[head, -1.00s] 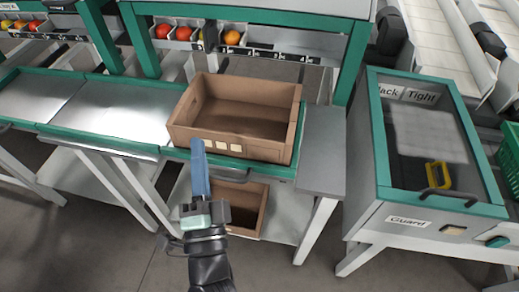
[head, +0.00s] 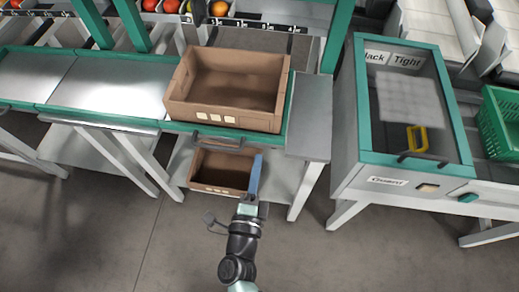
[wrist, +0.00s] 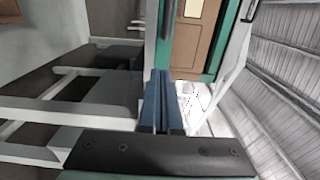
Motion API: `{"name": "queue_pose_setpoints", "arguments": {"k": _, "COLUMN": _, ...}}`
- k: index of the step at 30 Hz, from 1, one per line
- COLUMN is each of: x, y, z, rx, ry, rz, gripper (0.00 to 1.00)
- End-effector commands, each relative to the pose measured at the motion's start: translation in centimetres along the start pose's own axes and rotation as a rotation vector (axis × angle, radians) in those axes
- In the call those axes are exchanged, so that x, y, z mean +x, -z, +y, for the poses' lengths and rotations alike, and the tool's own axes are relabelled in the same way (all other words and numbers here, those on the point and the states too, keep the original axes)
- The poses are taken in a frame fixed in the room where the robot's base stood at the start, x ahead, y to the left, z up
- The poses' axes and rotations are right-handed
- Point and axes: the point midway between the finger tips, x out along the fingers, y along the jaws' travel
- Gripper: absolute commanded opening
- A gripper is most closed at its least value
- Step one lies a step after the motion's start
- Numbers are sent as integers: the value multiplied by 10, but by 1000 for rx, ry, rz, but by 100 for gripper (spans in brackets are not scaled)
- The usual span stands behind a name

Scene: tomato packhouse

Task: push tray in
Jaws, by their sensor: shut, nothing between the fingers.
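A green-rimmed tray (head: 268,146) with a dark front handle (head: 216,143) lies in the bench and carries a brown crate (head: 183,108) with pale labels on its front. How far the tray stands out cannot be told. My gripper (head: 258,158), with blue fingers, is shut and empty. In the head view it shows below and right of the handle, in front of the bench. In the wrist view the closed fingers (wrist: 163,74) point toward the green edging and a brown crate face (wrist: 196,45). No contact can be made out.
A second brown crate (head: 221,187) sits on the lower shelf, behind my gripper in the head view. A glass-topped guard cabinet (head: 350,165) with a yellow handle stands right, beside a green basket (head: 497,125). Floor in front is clear.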

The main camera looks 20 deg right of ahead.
Motion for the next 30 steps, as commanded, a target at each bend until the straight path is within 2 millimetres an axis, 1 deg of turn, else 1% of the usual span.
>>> {"name": "queue_pose_setpoints", "arguments": {"k": 1, "x": 10, "y": 0, "z": 0, "rx": 0, "ry": 2, "rz": 0, "gripper": 0}}
{"name": "queue_pose_setpoints", "arguments": {"k": 3, "x": 20, "y": 0, "z": -1, "rx": 0, "ry": 3, "rz": 0, "gripper": 0}}
{"name": "queue_pose_setpoints", "arguments": {"k": 7, "x": 33, "y": 0, "z": 0, "rx": -1, "ry": 1, "rz": 0, "gripper": 0}}
{"name": "queue_pose_setpoints", "arguments": {"k": 12, "x": 39, "y": 0, "z": 0, "rx": -1, "ry": 0, "rz": 0, "gripper": 0}}
{"name": "queue_pose_setpoints", "arguments": {"k": 23, "x": 40, "y": 0, "z": 0, "rx": -1, "ry": 0, "rz": -1, "gripper": 0}}
{"name": "queue_pose_setpoints", "arguments": {"k": 26, "x": 46, "y": 0, "z": 0, "rx": -1, "ry": 1, "rz": 0, "gripper": 0}}
{"name": "queue_pose_setpoints", "arguments": {"k": 29, "x": 56, "y": 0, "z": 0, "rx": -1, "ry": 3, "rz": 0, "gripper": 0}}
{"name": "queue_pose_setpoints", "arguments": {"k": 30, "x": 63, "y": 0, "z": 0, "rx": -1, "ry": 4, "rz": 0, "gripper": 0}}
